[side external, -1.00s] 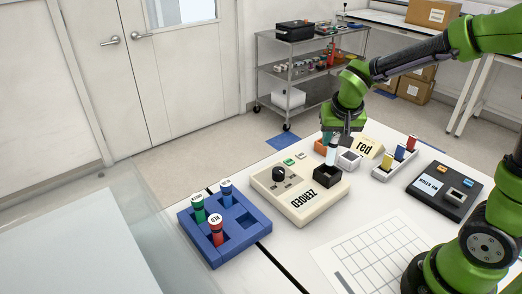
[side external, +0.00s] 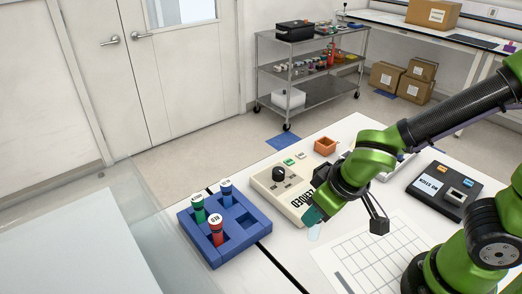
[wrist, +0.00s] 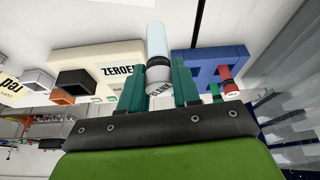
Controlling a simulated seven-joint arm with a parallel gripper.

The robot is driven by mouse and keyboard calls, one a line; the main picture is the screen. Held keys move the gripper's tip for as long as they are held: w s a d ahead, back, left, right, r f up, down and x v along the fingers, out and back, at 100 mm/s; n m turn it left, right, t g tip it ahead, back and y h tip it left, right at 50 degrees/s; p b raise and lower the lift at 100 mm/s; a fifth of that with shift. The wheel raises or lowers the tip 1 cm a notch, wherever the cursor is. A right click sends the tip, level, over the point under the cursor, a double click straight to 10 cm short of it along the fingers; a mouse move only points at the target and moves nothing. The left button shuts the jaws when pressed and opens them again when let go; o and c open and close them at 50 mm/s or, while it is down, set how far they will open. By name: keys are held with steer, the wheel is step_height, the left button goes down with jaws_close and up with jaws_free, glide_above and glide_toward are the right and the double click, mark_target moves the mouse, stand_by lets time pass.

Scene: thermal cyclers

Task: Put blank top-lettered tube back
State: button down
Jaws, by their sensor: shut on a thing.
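My gripper (side external: 313,216) is shut on a pale tube with a dark band (wrist: 157,72), held clear of the table in front of the beige device. The tube also shows below the fingers in the side view (side external: 314,233). The blue rack (side external: 206,255) stands to the left, apart from my gripper. It holds a green tube (side external: 198,208), a blue tube (side external: 226,192) and a red tube (side external: 216,230) with white lettered tops. Empty square openings show on its right side.
A dark device (side external: 444,190) and a gridded sheet (side external: 375,255) lie to the right.

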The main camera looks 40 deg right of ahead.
steer(key=shift+w+a+f, duration=0.8)
steer(key=shift+w+a, duration=0.4)
steer(key=shift+w, duration=1.2)
steer(key=shift+w+a+f, duration=0.85)
steer(key=shift+w+a, duration=0.3)
steer(key=shift+w, duration=1.3)
steer(key=shift+w+a+f, duration=0.8)
steer(key=shift+w+a, duration=0.4)
steer(key=shift+w, duration=1.2)
steer(key=shift+f, duration=0.2)
steer(key=c, duration=0.8)
jaws_free()
